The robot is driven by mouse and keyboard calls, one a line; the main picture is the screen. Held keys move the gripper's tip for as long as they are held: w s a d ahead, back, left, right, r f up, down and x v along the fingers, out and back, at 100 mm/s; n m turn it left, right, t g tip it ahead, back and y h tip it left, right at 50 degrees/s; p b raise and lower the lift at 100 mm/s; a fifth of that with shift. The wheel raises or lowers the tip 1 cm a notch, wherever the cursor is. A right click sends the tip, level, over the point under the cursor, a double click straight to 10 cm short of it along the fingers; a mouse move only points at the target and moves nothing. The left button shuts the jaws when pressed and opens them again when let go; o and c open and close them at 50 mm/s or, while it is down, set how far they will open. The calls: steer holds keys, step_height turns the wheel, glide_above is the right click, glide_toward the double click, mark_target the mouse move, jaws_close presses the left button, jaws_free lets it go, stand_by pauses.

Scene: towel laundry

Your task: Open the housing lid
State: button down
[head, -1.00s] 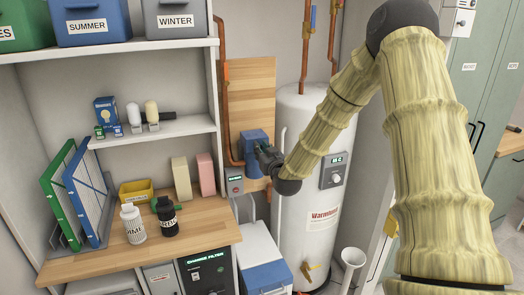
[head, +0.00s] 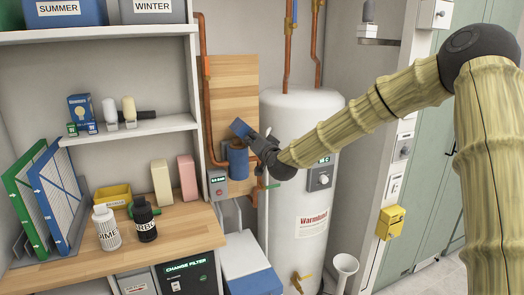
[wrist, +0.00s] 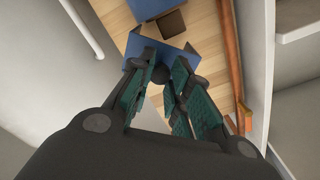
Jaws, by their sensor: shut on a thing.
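The blue housing (head: 237,163) is mounted on the wooden board, left of the white tank. Its blue lid (head: 240,128) is tilted up and stands away from the housing body. My gripper (head: 256,144) is beside the lid, shut on it. In the wrist view, my gripper's green-padded fingers (wrist: 160,78) close around a dark knob at the edge of the blue lid (wrist: 172,55). Another blue part and a dark brown square show beyond it. The inside of the housing is hidden in the head view.
The white tank (head: 295,220) stands close to the right of the housing. Copper pipes (head: 203,90) run beside the board. A grey control box (head: 218,184) sits below the housing at left. The wooden worktop (head: 190,235) holds bottles and framed filters.

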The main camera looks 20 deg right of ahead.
steer(key=d+f+m+b, duration=0.1)
steer(key=d+m+b, duration=0.4)
steer(key=m+b, duration=0.7)
steer(key=shift+d+f+m+b, duration=0.3)
steer(key=shift+d+m, duration=0.1)
stand_by(0.3)
steer(key=c, duration=1.3)
jaws_free()
steer(key=shift+d, duration=0.1)
steer(key=shift+s, duration=6)
steer(key=shift+f, duration=0.1)
